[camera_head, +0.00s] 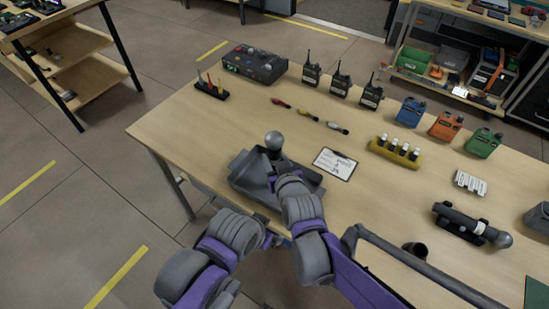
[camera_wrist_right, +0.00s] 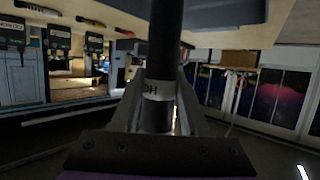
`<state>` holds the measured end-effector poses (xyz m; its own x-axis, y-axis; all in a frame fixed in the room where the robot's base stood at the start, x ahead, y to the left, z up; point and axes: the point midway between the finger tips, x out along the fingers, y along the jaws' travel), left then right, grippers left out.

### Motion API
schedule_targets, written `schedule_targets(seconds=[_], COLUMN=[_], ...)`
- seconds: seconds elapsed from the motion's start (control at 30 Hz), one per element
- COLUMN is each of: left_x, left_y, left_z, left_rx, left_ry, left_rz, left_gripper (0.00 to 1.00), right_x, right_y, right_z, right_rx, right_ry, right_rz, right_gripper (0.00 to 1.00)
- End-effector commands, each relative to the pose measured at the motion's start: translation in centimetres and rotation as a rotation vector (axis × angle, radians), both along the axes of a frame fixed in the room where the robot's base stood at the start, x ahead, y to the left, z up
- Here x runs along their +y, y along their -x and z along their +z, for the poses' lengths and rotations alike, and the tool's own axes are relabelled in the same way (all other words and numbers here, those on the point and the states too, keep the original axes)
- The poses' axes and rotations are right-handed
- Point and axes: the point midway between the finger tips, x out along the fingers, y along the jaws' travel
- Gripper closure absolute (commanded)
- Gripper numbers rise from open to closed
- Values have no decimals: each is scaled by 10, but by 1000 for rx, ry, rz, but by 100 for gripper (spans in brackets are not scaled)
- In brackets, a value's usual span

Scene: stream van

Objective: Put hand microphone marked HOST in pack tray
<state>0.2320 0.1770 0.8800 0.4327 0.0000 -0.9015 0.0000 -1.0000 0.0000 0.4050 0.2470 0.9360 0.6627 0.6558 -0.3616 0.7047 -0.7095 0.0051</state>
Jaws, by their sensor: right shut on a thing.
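The hand microphone shows its grey ball head (camera_head: 274,140) in the head view, over the far part of the pack tray. In the right wrist view its dark handle (camera_wrist_right: 164,50) has a white label, only partly readable, with upside-down letters. My right gripper (camera_head: 279,168) is shut on the handle, over the dark grey pack tray (camera_head: 238,177) at the table's near left edge. My arm hides part of the tray. I cannot tell whether the microphone touches the tray. My left gripper is not in view.
A clipboard (camera_head: 335,163) lies right of the tray. A second microphone (camera_head: 470,225) rests in a cradle farther right. Behind stand a control box (camera_head: 254,64), several radios (camera_head: 340,79), a yellow battery holder (camera_head: 394,151) and coloured packs (camera_head: 446,125).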

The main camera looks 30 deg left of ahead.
Motion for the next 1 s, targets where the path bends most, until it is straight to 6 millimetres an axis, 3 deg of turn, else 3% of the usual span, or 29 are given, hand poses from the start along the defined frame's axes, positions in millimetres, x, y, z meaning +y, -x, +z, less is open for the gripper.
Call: schedule_targets(seconds=[0.13, 0.17, 0.3, 0.7, 1.0], left_x=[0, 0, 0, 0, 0], left_y=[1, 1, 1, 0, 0], left_z=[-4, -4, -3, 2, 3], left_rx=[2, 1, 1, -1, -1], left_ry=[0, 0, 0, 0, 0], left_rz=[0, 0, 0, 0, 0], left_gripper=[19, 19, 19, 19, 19], right_x=[0, 0, 0, -1, -36], right_y=[0, 0, 0, 1, 36], right_z=[-4, -4, -3, 3, 20], right_rx=[1, 0, 0, 0, 1], right_ry=[-1, 0, 0, 0, -1], right_rz=[0, 0, 0, 0, 0], right_gripper=[100, 52, 27, 26, 26])
